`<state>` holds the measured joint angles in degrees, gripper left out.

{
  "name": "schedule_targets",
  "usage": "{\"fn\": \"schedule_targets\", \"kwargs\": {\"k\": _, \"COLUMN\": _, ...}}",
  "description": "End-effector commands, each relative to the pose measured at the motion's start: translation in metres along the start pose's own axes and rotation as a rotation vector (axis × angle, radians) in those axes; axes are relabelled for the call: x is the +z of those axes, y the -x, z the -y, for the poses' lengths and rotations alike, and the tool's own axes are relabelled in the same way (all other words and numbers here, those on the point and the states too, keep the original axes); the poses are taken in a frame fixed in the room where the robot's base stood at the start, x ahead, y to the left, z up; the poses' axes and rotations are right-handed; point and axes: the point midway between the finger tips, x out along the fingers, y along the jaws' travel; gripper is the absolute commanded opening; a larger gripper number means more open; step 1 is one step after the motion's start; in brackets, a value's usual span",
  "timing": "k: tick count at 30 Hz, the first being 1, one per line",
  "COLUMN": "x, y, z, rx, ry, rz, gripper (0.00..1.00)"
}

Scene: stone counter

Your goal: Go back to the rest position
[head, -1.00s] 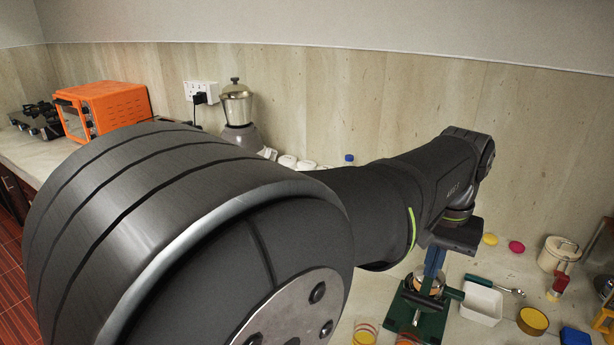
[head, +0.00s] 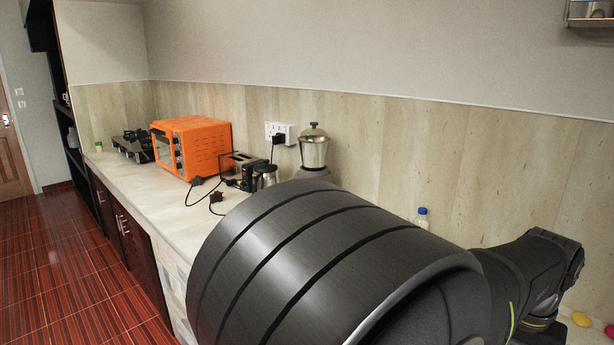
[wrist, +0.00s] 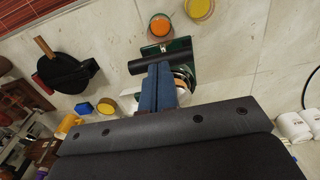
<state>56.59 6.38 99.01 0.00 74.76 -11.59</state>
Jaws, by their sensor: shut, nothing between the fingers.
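My gripper (wrist: 158,84) shows in the wrist view as two blue fingers side by side, shut and empty. It points over a dark green stand (wrist: 178,46) with a black cylindrical part (wrist: 150,63); the fingers hide part of the stand, and I cannot tell the distance between them. In the head view my arm fills the lower right, and the gripper is out of frame.
An orange cup (wrist: 160,25) and a yellow cup (wrist: 198,8) stand by the green stand. A black pan (wrist: 68,73) lies left, white mugs (wrist: 293,127) right. An orange oven (head: 192,147), toaster (head: 240,170) and mixer (head: 314,148) line the counter.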

Motion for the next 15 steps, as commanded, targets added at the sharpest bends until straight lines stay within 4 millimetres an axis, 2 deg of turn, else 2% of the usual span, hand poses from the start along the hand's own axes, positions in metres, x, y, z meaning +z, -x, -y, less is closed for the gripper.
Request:
{"fn": "schedule_targets", "kwargs": {"k": 10, "x": -0.001, "y": 0.064, "z": 0.0, "rx": 0.001, "ry": 0.0, "rz": -0.006, "gripper": 0.0}}
{"fn": "schedule_targets", "kwargs": {"k": 15, "x": 0.001, "y": 0.028, "z": 0.0, "rx": -0.001, "ry": 0.0, "rz": 0.003, "gripper": 0.0}}
